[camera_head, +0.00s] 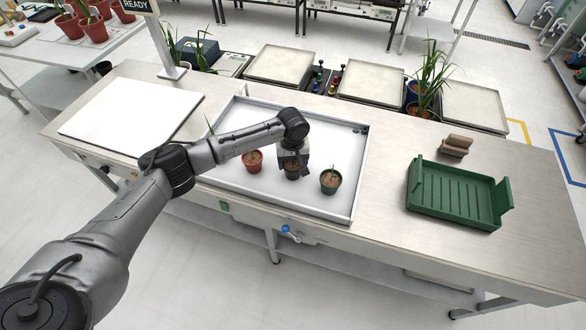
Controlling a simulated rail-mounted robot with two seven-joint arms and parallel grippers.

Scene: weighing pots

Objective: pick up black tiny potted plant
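The black tiny potted plant (292,174) stands in the shallow white-floored tray (345,205), between a red-brown pot (252,166) and a green pot (330,184). My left gripper (293,163) points down right over the black pot. It hides the plant's upper part and most of the pot's rim. The fingers overlap the pot in the picture, and I cannot tell whether they touch it or how far apart they are. My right gripper is not in view.
A green slotted tray (455,196) and a small brown block (456,145) sit on the bench at right. A white board (130,112) lies at left. Leaves (210,126) show behind my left arm. Beige trays (371,80) stand behind the bench.

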